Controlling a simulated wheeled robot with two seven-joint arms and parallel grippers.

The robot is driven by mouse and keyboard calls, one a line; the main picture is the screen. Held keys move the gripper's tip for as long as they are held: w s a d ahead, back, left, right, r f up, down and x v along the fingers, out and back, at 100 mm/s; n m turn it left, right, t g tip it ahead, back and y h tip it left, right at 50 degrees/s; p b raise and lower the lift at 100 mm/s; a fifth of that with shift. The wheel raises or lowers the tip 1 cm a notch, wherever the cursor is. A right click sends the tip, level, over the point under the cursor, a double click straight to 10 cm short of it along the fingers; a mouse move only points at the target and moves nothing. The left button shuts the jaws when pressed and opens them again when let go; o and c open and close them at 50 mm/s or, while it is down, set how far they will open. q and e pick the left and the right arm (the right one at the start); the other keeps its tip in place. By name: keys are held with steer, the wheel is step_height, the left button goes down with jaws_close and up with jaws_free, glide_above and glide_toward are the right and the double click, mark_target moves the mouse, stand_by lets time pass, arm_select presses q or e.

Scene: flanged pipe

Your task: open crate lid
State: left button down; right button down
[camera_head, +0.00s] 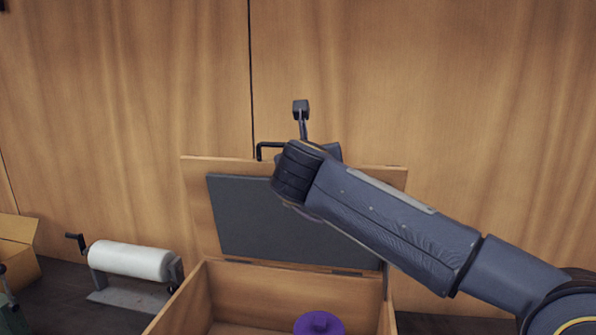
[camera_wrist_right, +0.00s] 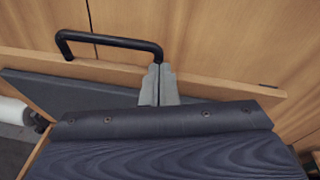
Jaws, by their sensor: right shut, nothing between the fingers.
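The wooden crate (camera_head: 196,300) stands in the lower middle of the head view. Its lid (camera_head: 196,190) is raised and stands nearly upright at the back, with a dark grey panel (camera_head: 240,225) on its inner face. A black bar handle (camera_head: 268,146) sits at the lid's top edge; it also shows in the right wrist view (camera_wrist_right: 110,40). My right arm reaches across the lid from the right. My right gripper (camera_wrist_right: 158,80) is shut and empty at the lid's top edge, just right of the handle. In the head view the wrist mostly hides its fingers. My left gripper is not in view.
A purple round object (camera_head: 319,323) is inside the crate. A white roll on a stand (camera_head: 130,260) is left of the crate, with a cardboard box (camera_head: 18,240) farther left. A wooden wall (camera_head: 450,100) rises behind the lid.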

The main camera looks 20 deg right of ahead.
steer(key=shift+w+d+r, duration=0.2)
steer(key=shift+w+d, duration=0.4)
steer(key=shift+w, duration=0.25)
steer(key=shift+w+d+r, duration=0.2)
steer(key=shift+w+d, duration=0.4)
steer(key=shift+w, duration=0.25)
